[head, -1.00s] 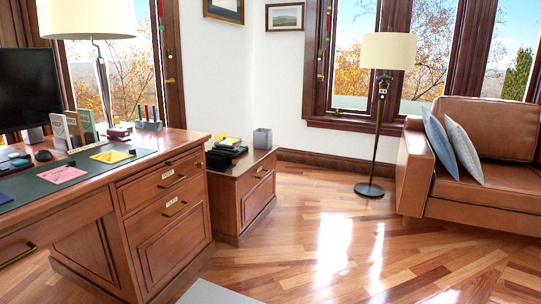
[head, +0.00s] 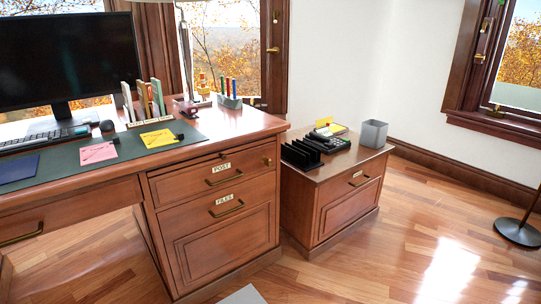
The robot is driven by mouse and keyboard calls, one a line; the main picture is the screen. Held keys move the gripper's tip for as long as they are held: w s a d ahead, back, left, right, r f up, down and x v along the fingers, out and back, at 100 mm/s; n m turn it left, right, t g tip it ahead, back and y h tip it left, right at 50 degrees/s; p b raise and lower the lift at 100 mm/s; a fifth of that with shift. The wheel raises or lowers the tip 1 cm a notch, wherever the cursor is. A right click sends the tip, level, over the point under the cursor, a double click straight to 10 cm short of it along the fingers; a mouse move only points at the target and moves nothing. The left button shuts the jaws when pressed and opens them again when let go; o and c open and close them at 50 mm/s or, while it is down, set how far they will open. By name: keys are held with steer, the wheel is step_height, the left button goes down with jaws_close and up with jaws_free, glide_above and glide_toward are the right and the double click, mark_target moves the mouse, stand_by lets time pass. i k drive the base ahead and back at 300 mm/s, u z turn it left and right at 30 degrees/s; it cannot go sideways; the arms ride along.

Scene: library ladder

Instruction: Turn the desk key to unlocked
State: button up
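The wooden desk (head: 225,133) stands at the left with a drawer pedestal at its right end. The upper drawer (head: 207,178) is labelled POST and the lower drawer (head: 222,235) is labelled FILES; both look shut. A small brass piece (head: 266,161), which looks like the key or its lock, sits at the right end of the pedestal front near the top. It is too small to tell which way it is turned. My gripper is not in view.
A low side cabinet (head: 345,205) stands right of the desk, with a black file rack (head: 301,154) and a grey bin (head: 373,133) on top. A lamp base (head: 517,232) stands at the far right. The wooden floor (head: 400,262) before the cabinet is clear.

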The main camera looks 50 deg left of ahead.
mark_target(267, 161)
steer(key=u, duration=0.65)
steer(key=i, duration=0.9)
steer(key=u, duration=1.4)
steer(key=i, duration=0.3)
steer(key=u, duration=0.15)
